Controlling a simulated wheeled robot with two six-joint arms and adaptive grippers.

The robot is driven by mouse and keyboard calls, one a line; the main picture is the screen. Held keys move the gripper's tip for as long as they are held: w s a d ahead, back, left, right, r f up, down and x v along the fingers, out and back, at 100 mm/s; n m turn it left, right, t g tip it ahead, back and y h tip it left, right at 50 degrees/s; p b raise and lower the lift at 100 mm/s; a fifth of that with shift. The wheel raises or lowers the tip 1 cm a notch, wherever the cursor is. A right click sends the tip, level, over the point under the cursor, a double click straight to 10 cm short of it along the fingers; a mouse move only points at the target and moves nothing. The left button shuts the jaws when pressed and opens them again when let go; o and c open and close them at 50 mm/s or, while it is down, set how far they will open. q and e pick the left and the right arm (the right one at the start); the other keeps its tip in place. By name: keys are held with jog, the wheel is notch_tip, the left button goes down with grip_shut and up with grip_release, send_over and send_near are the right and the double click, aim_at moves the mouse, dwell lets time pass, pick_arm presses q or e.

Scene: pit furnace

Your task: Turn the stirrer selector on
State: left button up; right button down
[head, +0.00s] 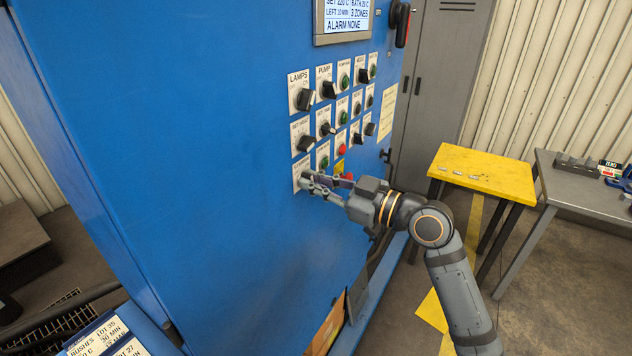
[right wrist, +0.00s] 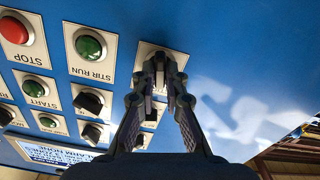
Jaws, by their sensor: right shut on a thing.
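The blue furnace cabinet (head: 235,150) carries rows of selectors and buttons on white plates. My right gripper (head: 308,180) is at the lowest plate (head: 299,166) in the left column. In the right wrist view, which is upside down, my right gripper (right wrist: 162,65) is shut on the dark selector knob of that plate (right wrist: 146,48). The fingers cover most of the knob and the plate's lettering, so I cannot read its label or tell the knob's angle. The green STIR RUN button (right wrist: 90,45) is beside it. My left gripper is not in view.
The red STOP button (right wrist: 13,30) and the black LAMPS (head: 305,98) selector are on the same panel. A display (head: 345,18) is above, reading ALARM NONE. A yellow table (head: 485,172) and a grey bench (head: 580,185) stand to the right, with open floor before them.

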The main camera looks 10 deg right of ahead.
jog(key=m+p, duration=0.2)
jog(key=m, duration=0.6)
jog(key=shift+w+d+m+p, duration=0.1)
jog(key=shift+m+p, duration=0.25)
jog(key=shift+m, duration=0.05)
dwell(0.4)
jog(key=c, duration=1.4)
grip_release()
